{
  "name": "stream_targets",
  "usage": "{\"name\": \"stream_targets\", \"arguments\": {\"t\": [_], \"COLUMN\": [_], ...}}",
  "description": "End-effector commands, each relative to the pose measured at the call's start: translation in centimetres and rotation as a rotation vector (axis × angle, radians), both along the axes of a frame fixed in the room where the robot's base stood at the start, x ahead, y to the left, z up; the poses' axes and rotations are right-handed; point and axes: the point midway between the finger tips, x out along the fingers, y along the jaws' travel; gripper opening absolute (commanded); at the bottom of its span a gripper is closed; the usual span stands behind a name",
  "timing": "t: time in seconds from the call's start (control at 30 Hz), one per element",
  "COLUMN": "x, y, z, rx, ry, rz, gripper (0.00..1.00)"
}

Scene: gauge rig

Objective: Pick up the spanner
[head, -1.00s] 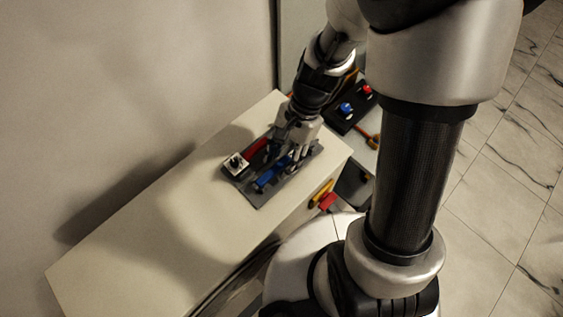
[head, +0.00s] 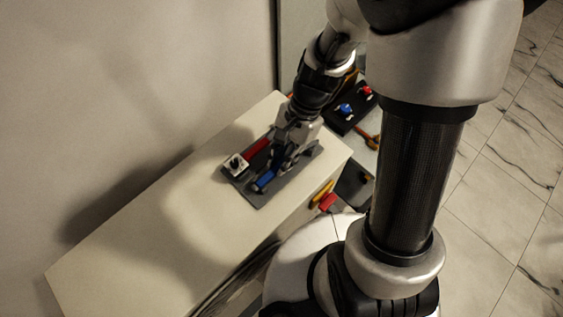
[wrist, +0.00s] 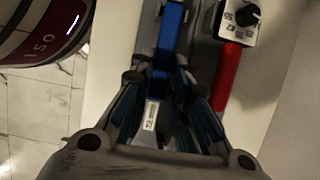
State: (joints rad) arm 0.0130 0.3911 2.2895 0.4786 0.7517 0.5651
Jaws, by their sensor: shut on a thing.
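The spanner, with a blue handle (head: 264,180) and a metal shank, lies along the dark grey tray (head: 256,200). In the wrist view the blue handle (wrist: 171,30) runs down between the fingers, and a bright shank with a small label shows below it. My gripper (head: 281,164) is low over the tray and shut on the spanner; its fingers (wrist: 161,82) are on both sides of it. The fingers hide part of the spanner. I cannot tell whether it is clear of the tray.
A red handle (head: 256,147) and a white block with a black knob (head: 236,163) are beside the spanner. The pale bench top (head: 170,240) is clear toward the lower left. A dark box with red and blue knobs (head: 347,110) stands beyond the bench.

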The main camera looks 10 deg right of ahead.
Motion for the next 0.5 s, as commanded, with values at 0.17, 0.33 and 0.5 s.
{"name": "stream_targets", "arguments": {"t": [0.17,0.33,0.5], "x": [0.0,0.0,0.1], "y": [0.0,0.0,0.0], "z": [0.0,0.4,2.0], "rx": [0.000,0.001,0.001], "ry": [0.000,-0.001,-0.005], "rz": [0.000,0.000,0.000], "gripper": [0.00,0.00,0.00]}}
